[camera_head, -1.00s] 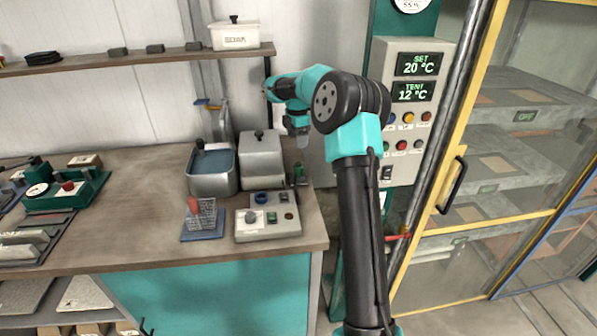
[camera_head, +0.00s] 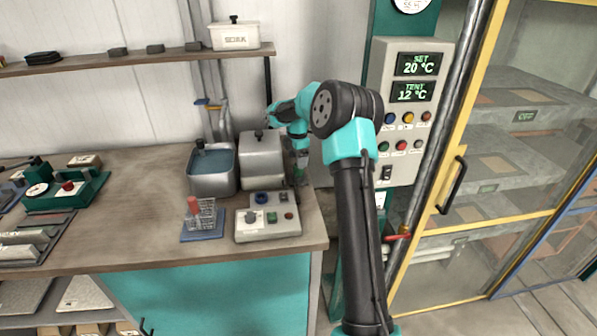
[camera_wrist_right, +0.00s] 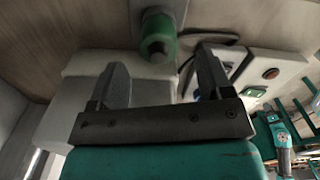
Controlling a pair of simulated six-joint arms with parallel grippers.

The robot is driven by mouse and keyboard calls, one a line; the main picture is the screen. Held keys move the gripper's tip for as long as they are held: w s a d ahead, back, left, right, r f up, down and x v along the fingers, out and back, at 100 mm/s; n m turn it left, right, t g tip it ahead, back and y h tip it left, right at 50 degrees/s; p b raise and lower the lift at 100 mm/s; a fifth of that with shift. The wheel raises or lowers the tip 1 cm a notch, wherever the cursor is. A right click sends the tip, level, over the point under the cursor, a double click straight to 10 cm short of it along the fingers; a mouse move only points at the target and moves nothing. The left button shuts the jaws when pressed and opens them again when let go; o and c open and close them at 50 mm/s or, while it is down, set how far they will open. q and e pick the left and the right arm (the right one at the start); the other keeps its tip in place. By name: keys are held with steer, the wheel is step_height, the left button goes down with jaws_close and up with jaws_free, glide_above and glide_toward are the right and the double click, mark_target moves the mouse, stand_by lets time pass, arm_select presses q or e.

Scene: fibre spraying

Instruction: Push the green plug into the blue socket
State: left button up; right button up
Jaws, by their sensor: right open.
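The green plug (camera_wrist_right: 158,44) stands at the right end of the workbench. In the right wrist view it shows ahead of my right gripper (camera_wrist_right: 161,70), centred between the two spread fingers, which are open and empty. In the head view my right gripper (camera_head: 301,160) is low over the plug, which is mostly covered by it. The blue socket (camera_head: 262,198) is a blue ring on top of the grey control box, left of and nearer than the plug. My left gripper is not in view.
The grey control box (camera_head: 268,228) lies near the bench's front edge. A test-tube rack (camera_head: 203,218) is left of the control box.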

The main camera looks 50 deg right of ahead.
steer(key=f, duration=0.4)
steer(key=shift+d+f, duration=0.2)
steer(key=c, duration=1)
